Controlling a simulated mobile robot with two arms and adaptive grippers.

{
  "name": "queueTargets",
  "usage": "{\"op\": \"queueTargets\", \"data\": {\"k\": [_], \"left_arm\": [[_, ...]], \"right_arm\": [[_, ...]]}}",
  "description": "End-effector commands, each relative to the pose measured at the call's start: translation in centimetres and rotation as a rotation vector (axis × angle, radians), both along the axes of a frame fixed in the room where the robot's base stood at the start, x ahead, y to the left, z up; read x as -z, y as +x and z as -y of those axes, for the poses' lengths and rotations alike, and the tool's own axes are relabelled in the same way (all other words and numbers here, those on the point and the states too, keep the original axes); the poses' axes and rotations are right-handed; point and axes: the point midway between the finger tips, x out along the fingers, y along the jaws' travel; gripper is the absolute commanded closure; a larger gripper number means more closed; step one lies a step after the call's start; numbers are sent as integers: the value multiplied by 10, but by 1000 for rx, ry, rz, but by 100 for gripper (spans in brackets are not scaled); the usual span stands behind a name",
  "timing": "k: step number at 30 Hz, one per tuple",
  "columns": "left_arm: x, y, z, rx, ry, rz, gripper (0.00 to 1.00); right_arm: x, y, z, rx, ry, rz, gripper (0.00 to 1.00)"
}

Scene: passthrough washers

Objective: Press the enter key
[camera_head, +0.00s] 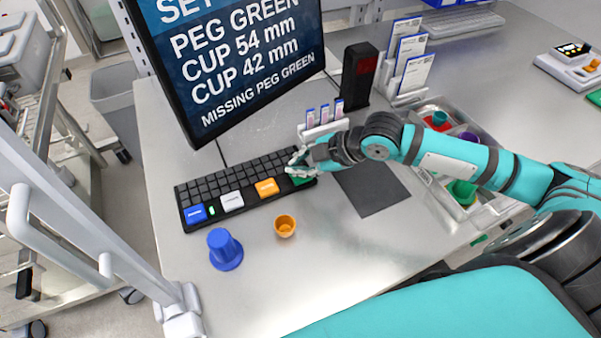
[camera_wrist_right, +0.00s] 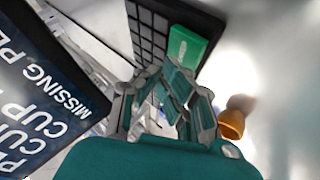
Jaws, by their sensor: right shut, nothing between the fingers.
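A black keyboard (camera_head: 230,178) lies on the table below the screen. Its front row has large blue (camera_head: 196,213), white (camera_head: 232,201) and orange (camera_head: 266,188) keys, and a green key (camera_head: 302,181) at the right end. Their lettering is too small to read, so I cannot tell by label which is enter. My right gripper (camera_head: 294,167) is shut and empty, its fingertips at the right end of the keyboard, partly covering the green key. In the right wrist view the green key (camera_wrist_right: 187,47) lies just beyond the fingers (camera_wrist_right: 178,88); contact cannot be told. My left gripper is not in view.
A screen (camera_head: 240,60) stands behind the keyboard, reading "MISSING PEG GREEN". A blue peg (camera_head: 225,250) and an orange cup (camera_head: 285,226) stand in front of the keyboard. A small card rack (camera_head: 323,131) is close behind my right gripper. A dark mat (camera_head: 372,190) lies to the right.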

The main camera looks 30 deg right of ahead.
Motion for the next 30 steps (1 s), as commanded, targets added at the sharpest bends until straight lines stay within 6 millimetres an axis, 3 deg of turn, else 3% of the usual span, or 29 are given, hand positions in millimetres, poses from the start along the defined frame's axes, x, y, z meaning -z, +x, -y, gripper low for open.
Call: {"op": "queueTargets", "data": {"k": [30], "left_arm": [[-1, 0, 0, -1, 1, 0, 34]], "right_arm": [[7, 0, 0, 1, -1, 0, 100]]}}
